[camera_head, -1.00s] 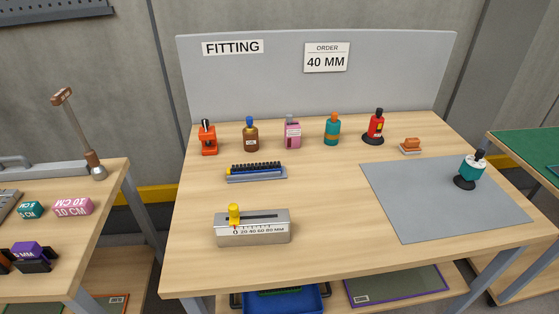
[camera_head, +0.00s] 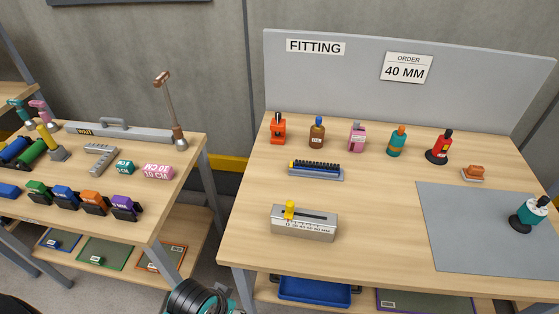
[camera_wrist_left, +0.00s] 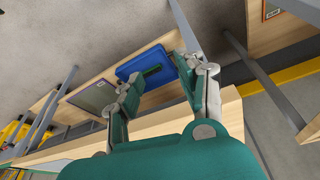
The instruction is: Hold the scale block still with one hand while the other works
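The scale block (camera_head: 318,231), a metal block with a slot and a millimetre scale, sits on the fitting table (camera_head: 375,235). Its yellow slider knob (camera_head: 289,210) stands upright at the slot's left end, near 0. Nothing touches the block. My left gripper (camera_wrist_left: 157,70) is open and empty in the left wrist view, by the table edge, with the blue bin below beyond its fingers. In the head view only part of my arm shows at the bottom edge. My right gripper is not in view.
A teal suction lifter (camera_head: 528,214) stands on the grey mat (camera_head: 465,245). Bottles, a red-and-black device (camera_head: 440,148) and a ridged rack (camera_head: 316,174) stand farther back. A blue bin (camera_head: 313,290) is below. The left table (camera_head: 120,225) holds several coloured blocks; a gap separates the tables.

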